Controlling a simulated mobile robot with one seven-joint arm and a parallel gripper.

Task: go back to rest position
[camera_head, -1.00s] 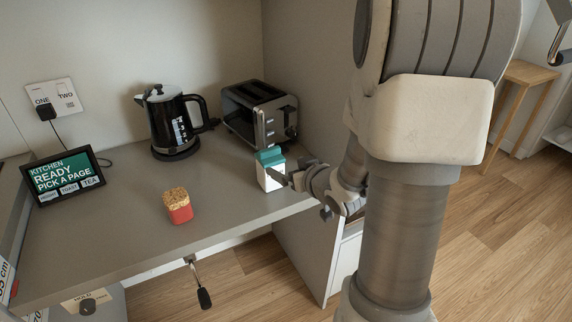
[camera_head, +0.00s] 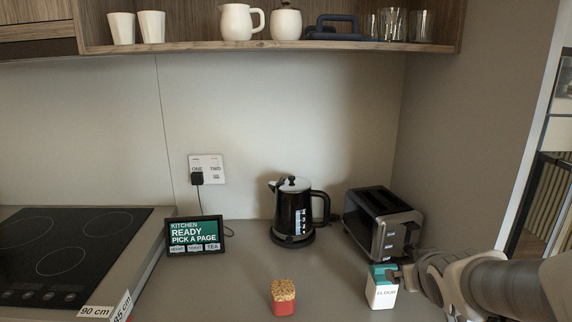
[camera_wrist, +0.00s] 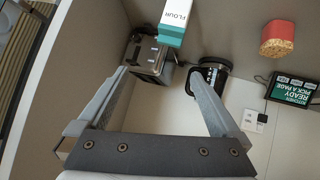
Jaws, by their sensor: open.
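My gripper (camera_head: 397,276) is at the lower right of the head view, close beside the white flour box with a teal top (camera_head: 381,288), which stands on the counter. In the wrist view my gripper (camera_wrist: 160,82) is open, its two fingers spread wide. The flour box (camera_wrist: 176,22) shows there at the top, ahead of the fingers; nothing is held between them. In the head view I cannot tell whether a finger touches the box.
A cooktop (camera_head: 62,255) is at left. A shelf (camera_head: 190,47) with cups and jugs hangs above.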

